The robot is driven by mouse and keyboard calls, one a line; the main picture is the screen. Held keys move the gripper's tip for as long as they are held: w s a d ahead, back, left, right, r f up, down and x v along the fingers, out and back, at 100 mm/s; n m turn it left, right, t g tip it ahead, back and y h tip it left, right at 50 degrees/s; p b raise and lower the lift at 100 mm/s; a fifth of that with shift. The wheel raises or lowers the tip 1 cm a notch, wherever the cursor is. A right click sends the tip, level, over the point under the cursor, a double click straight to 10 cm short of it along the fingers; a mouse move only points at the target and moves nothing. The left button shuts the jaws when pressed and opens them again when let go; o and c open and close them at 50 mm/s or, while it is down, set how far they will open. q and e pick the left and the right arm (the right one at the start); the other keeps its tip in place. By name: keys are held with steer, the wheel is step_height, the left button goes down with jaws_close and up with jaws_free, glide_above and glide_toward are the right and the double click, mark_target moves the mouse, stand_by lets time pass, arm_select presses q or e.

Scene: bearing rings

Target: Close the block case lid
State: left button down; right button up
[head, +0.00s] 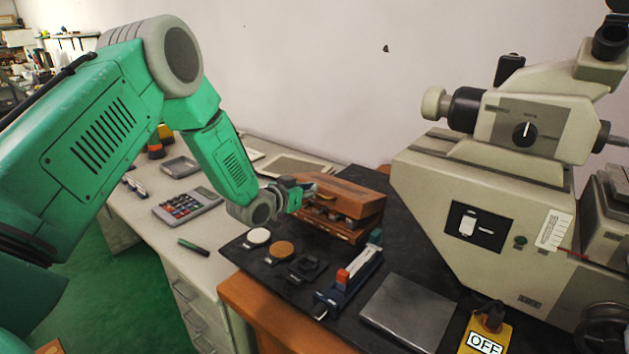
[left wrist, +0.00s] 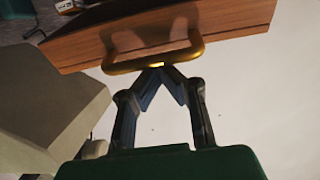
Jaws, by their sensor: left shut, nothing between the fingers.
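The wooden block case (head: 345,228) stands on the black mat beside the wall. Its brown lid (head: 345,194) is tilted above the lower part, with a dark gap between them showing some contents. My left gripper (head: 306,191) is at the left end of the case, close to the lid. In the left wrist view the two fingers (left wrist: 163,72) are shut with their tips together. They are at the brass handle (left wrist: 155,58) on the wooden face (left wrist: 85,46); whether they touch it I cannot tell. My right gripper is not in view.
A large beige microscope-like machine (head: 500,210) stands to the right. In front of the case are a blue fixture (head: 350,280), a grey plate (head: 410,312) and small discs (head: 280,249).

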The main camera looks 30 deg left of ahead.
arm_select(q)
steer(key=shift+s+a+f+b, duration=0.1)
steer(key=shift+s+f+b, duration=0.3)
steer(key=shift+f, duration=0.45)
steer(key=shift+s+a+f+b, duration=0.1)
steer(key=shift+s+f+b, duration=0.15)
steer(key=shift+s+f, duration=0.4)
steer(key=shift+s+a+f+b, duration=0.1)
steer(key=shift+s+f+b, duration=0.2)
steer(key=shift+f, duration=0.7)
steer(key=shift+w+d+r, duration=0.1)
steer(key=shift+d, duration=0.15)
